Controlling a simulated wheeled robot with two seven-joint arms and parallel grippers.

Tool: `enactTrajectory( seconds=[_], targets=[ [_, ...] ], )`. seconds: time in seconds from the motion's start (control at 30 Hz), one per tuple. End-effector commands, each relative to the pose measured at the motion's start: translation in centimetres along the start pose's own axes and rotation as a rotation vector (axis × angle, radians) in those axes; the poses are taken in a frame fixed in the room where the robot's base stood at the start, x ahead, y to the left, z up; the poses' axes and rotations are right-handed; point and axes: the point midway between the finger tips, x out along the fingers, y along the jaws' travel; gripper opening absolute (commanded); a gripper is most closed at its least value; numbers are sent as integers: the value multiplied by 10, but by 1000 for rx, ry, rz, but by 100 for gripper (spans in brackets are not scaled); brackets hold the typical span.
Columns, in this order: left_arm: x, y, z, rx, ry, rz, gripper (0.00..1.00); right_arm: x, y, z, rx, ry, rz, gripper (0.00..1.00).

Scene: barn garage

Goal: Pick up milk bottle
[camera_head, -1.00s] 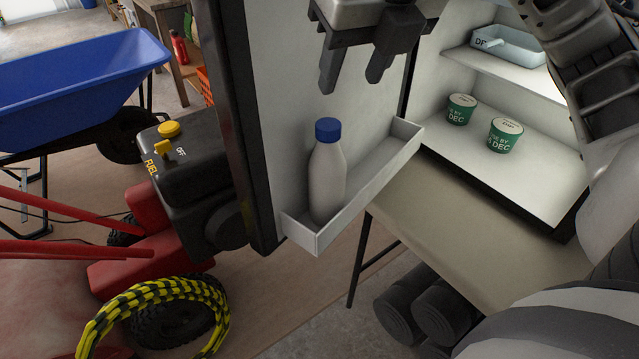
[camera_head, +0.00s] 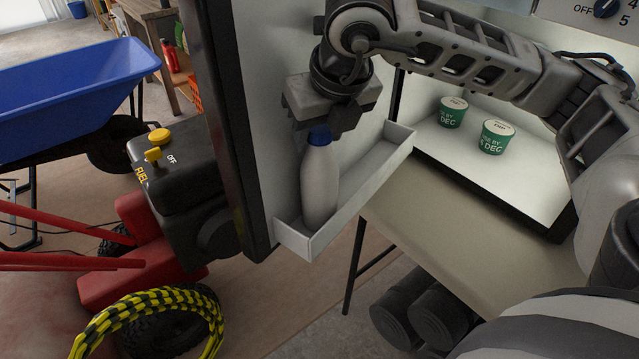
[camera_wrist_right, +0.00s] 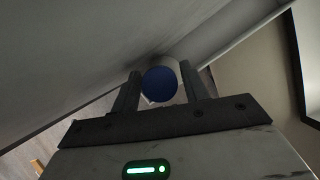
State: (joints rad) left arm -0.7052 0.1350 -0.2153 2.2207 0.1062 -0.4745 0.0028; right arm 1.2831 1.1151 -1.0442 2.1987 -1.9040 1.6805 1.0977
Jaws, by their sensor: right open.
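The milk bottle (camera_head: 320,190) is white with a blue cap and stands upright in the white door shelf (camera_head: 300,240) of the open fridge door. My right gripper (camera_head: 320,130) is directly above it, pointing down, with its fingers at the height of the cap. In the right wrist view the blue cap (camera_wrist_right: 160,84) lies between the two open fingers of my right gripper (camera_wrist_right: 161,90). The gripper hides part of the cap in the head view, and I cannot tell whether a finger touches it. My left gripper is not in view.
Two green tubs (camera_head: 452,111) (camera_head: 496,137) stand on the lit fridge shelf at right. The fridge door's dark edge (camera_head: 225,130) is close left of the bottle. A red machine with a black fuel tank (camera_head: 175,185) and a blue wheelbarrow (camera_head: 75,95) stand at left.

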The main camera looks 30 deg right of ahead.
Motion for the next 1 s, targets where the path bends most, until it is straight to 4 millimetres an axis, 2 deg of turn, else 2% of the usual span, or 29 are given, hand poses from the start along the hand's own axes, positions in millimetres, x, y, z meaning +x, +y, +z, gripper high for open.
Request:
enactTrajectory(
  seconds=[0.17, 0.2, 0.33, 0.37, 0.77, 1.0],
  targets=[
    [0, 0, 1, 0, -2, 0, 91, 0, 0, 0, 0, 0, 0, 45],
    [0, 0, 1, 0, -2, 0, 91, 0, 0, 0, 0, 0, 0, 39],
    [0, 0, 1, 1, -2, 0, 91, 0, 0, 0, 0, 0, 0, 3],
    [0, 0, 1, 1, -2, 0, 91, 0, 0, 0, 0, 0, 0, 0],
    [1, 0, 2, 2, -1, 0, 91, -4, 0, 1, 1, -5, 1, 0],
    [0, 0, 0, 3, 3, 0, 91, -26, -1, 9, 1, -8, 2, 0]
  ],
)
